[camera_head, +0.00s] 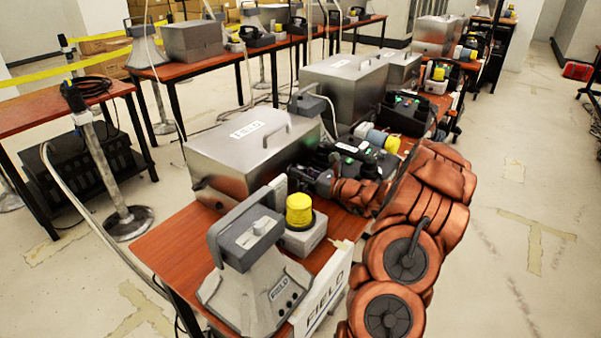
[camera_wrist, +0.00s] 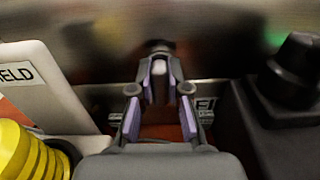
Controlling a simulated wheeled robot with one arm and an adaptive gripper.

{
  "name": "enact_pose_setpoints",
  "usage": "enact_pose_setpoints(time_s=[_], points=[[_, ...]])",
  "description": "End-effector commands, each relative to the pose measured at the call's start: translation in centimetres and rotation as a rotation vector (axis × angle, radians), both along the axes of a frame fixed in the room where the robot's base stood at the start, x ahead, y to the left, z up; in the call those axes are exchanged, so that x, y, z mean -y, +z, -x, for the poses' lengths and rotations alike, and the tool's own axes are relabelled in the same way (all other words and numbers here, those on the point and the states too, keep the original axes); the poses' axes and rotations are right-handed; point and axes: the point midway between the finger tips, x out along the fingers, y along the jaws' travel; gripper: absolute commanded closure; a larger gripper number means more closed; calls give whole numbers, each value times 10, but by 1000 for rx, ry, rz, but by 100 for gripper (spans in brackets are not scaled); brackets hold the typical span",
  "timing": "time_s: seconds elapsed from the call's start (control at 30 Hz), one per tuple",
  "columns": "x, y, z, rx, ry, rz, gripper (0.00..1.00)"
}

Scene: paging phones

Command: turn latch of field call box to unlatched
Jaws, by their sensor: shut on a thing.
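The field call box (camera_head: 225,158) is a closed silver metal case with a FIELD label and a lid handle, standing on the near end of the red-brown table. My gripper (camera_head: 318,180) reaches in from the right, low beside the box's front side. In the wrist view my gripper (camera_wrist: 160,75) points at a blurred grey metal wall (camera_wrist: 100,95), which looks like the box's side. Its fingers close on a small metal piece (camera_wrist: 159,56) at that wall, which seems to be the latch. The latch's turn angle is too blurred to tell, and the head view does not show it.
A grey FIELD horn speaker (camera_head: 250,275) and a yellow beacon (camera_head: 299,210) stand close to my gripper. A black device with a knob (camera_wrist: 290,80) is close on the right in the wrist view.

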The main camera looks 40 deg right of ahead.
Motion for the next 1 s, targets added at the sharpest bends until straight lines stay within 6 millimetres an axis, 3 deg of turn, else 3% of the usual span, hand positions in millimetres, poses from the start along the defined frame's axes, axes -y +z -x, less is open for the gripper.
enact_pose_setpoints(time_s=[0.47,1.0], points=[[2,5,-1,-76,-2,-210,100],[3,1,-1,-224,0,-638,100]])
